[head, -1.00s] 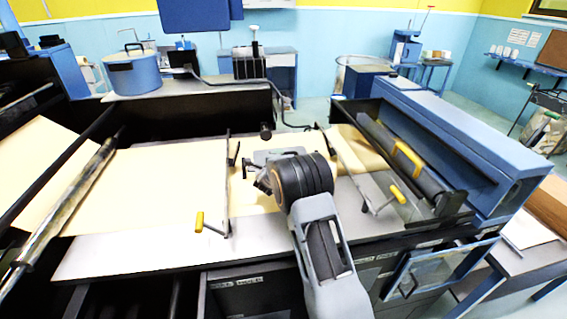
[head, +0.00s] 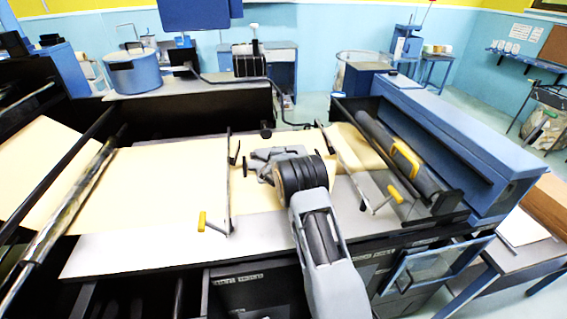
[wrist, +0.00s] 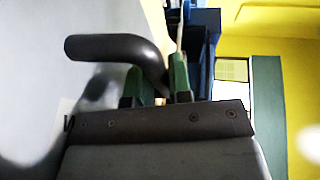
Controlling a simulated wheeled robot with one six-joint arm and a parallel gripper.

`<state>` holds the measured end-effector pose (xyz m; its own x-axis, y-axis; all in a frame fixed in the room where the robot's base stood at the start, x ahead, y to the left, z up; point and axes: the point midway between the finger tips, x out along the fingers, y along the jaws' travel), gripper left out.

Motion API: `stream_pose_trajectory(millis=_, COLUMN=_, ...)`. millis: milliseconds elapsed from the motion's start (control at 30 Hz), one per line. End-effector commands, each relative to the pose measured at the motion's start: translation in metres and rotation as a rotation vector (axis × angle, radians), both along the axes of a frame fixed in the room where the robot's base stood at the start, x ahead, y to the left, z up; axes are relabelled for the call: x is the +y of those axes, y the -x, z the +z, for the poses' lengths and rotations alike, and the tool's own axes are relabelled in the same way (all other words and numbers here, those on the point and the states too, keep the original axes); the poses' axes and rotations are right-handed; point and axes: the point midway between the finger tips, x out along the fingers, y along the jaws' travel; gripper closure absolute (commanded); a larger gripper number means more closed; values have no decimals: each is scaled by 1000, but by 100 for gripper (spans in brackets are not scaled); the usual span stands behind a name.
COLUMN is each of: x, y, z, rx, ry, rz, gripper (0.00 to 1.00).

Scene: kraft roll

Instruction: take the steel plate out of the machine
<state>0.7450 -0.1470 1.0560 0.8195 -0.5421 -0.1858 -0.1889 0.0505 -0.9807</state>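My gripper (head: 262,165) is low over the machine bed, above the kraft paper (head: 180,175) and between two yellow-handled bars. In the wrist view, its green fingertips (wrist: 157,85) stand close together on either side of a dark bent handle (wrist: 105,47). The handle fills the narrow gap, and the gripper looks shut on it. A smooth, pale grey surface lies at left behind the handle in that view. In the head view, pale grey metal (head: 145,252) shows along the front of the bed; I cannot tell where the steel plate's edges are. My wrist hides part of the bed.
Yellow-handled bars stand left (head: 215,222) and right (head: 385,198) of my gripper. A long blue housing (head: 465,140) and a dark roller (head: 400,150) close off the right. A blue pot (head: 131,75) stands behind. A framed blue flap (head: 430,268) sticks out at front right.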

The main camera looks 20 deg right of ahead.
Motion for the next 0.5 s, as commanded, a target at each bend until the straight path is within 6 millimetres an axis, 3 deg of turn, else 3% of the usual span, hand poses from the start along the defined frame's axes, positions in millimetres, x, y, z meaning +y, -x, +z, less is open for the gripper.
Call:
stream_pose_trajectory(millis=200, x=0, y=0, z=0, rx=0, ry=0, rz=0, gripper=100)
stream_pose_trajectory(millis=500, x=0, y=0, z=0, rx=0, ry=0, rz=0, gripper=100)
